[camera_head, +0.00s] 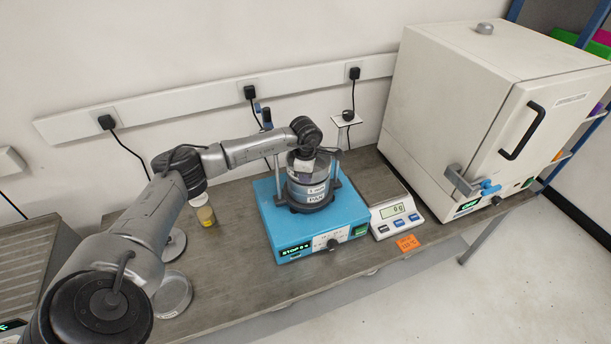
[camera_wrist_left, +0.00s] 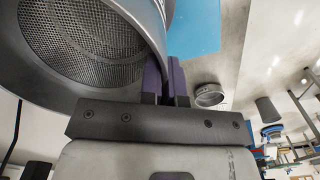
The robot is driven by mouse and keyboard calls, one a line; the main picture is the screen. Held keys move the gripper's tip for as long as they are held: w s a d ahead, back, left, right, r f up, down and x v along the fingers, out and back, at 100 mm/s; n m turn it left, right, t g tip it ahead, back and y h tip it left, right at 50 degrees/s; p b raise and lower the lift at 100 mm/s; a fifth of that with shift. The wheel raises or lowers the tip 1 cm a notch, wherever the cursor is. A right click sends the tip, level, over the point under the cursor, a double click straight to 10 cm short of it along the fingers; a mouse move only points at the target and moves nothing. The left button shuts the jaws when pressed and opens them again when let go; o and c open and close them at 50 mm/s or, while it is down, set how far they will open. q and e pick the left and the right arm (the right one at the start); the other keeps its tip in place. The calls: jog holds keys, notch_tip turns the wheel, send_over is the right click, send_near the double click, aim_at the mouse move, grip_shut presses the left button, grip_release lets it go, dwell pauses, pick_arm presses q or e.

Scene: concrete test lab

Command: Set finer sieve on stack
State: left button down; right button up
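My left gripper (camera_head: 305,168) is above the sieve stack (camera_head: 308,192), pointing down. The stack stands between the posts of the blue shaker (camera_head: 290,232); a lower label reads PAN. In the left wrist view, the purple fingers (camera_wrist_left: 165,82) are closed on the wall of a round metal sieve (camera_wrist_left: 80,38) with fine mesh. This sieve is at the top of the stack area; the arm partly hides it in the head view, and I cannot tell whether it touches the ring below. My right gripper is not in view.
A balance (camera_head: 396,214) reading 0 g stands right of the shaker, with an orange tag (camera_head: 407,243) in front. A large oven (camera_head: 480,105) is at the right. A yellow-filled jar (camera_head: 206,216) and a round metal dish (camera_head: 171,294) are left of the shaker.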

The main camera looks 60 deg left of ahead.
pick_arm(q)
jog(key=shift+f, duration=0.25)
jog(key=shift+f+b, duration=0.25)
jog(key=shift+b, duration=0.05)
dwell(0.5)
jog(key=shift+f, duration=0.2)
dwell(0.3)
jog(key=c, duration=1.2)
grip_release()
jog(key=shift+c, duration=0.2)
